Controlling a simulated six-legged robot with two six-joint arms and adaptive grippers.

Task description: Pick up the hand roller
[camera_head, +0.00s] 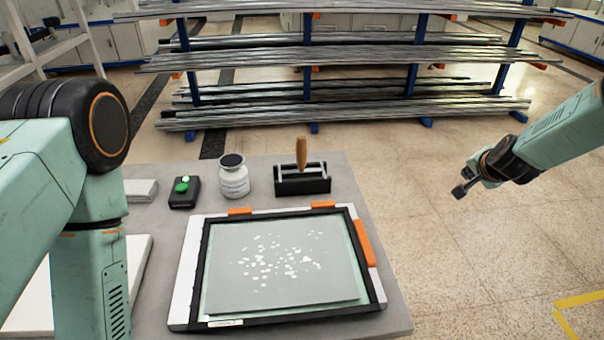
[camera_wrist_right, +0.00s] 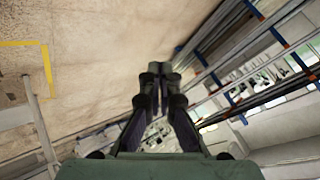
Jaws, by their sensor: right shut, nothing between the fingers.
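The hand roller (camera_head: 301,153) shows in the head view as a light wooden handle standing upright in a black holder (camera_head: 302,181) at the back of the table. Its lower part is hidden inside the holder. My right gripper (camera_head: 461,191) is off to the right of the table, over open floor and well apart from the roller. In the right wrist view its fingers (camera_wrist_right: 160,75) are together with nothing between them. My left arm fills the left of the head view, but its gripper is out of the picture.
A framed panel with white flecks (camera_head: 190,275) lies on the grey table (camera_head: 390,300), with orange clips at its edges. A white jar (camera_head: 233,178) and a black box with green buttons (camera_head: 184,192) stand left of the holder. A rack of metal bars (camera_head: 350,58) stands behind. Floor at right is clear.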

